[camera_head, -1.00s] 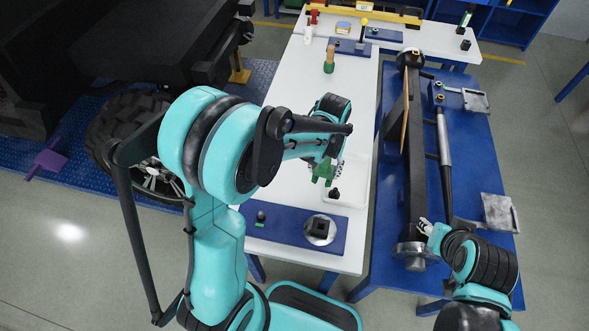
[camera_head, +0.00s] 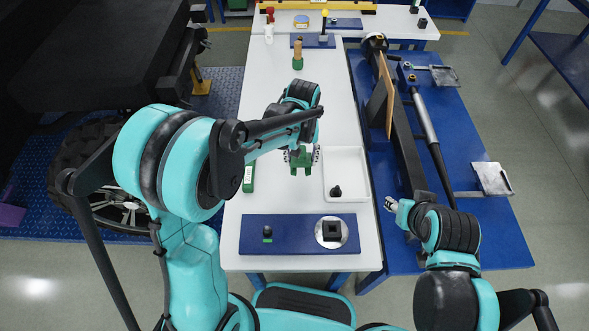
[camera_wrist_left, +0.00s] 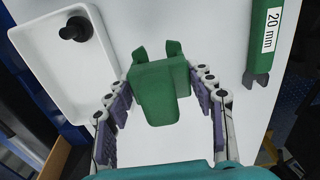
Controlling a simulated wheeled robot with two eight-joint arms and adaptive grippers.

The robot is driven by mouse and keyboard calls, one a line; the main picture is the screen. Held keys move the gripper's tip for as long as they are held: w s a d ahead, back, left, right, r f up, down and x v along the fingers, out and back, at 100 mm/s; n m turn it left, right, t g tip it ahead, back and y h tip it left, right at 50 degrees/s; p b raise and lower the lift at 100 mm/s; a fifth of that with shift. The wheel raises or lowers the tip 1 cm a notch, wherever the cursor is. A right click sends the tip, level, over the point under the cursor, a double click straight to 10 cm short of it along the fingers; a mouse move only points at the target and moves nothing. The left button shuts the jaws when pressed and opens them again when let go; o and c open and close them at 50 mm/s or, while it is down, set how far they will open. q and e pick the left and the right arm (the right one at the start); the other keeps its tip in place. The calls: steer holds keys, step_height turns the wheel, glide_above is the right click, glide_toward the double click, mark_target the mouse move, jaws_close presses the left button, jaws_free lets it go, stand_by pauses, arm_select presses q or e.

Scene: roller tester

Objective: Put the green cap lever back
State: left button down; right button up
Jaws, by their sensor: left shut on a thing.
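A green two-pronged block, which I take for the green cap lever (camera_head: 301,161), is held between the fingers of my left gripper (camera_head: 302,156). In the left wrist view the block (camera_wrist_left: 159,92) sits between the two finger pads of the gripper (camera_wrist_left: 163,108), prongs pointing away from the wrist. It is over the white table, just left of the white tray (camera_head: 358,165); its height above the table is unclear. My right gripper (camera_head: 391,204) is by the near end of the blue bench; its fingers are too small to read.
A black knobbed part (camera_head: 335,191) lies in the tray. A green bar marked 20 mm (camera_head: 248,178) lies to the left. A blue plate (camera_head: 290,244) with a black post (camera_head: 267,233) and a round metal socket (camera_head: 331,230) is at the near edge. A wooden-handled tool (camera_head: 297,56) stands farther back.

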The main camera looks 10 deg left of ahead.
mark_target(296, 167)
arm_select(q)
steer(key=shift+a+f, duration=0.5)
steer(key=shift+a, duration=0.25)
steer(key=shift+a+f+b, duration=0.1)
steer(key=shift+f+b, duration=0.15)
steer(key=shift+b, duration=0.05)
steer(key=shift+f+b, duration=0.8)
steer(key=shift+f, duration=0.95)
steer(key=shift+f, duration=0.1)
steer(key=c, duration=0.6)
jaws_free()
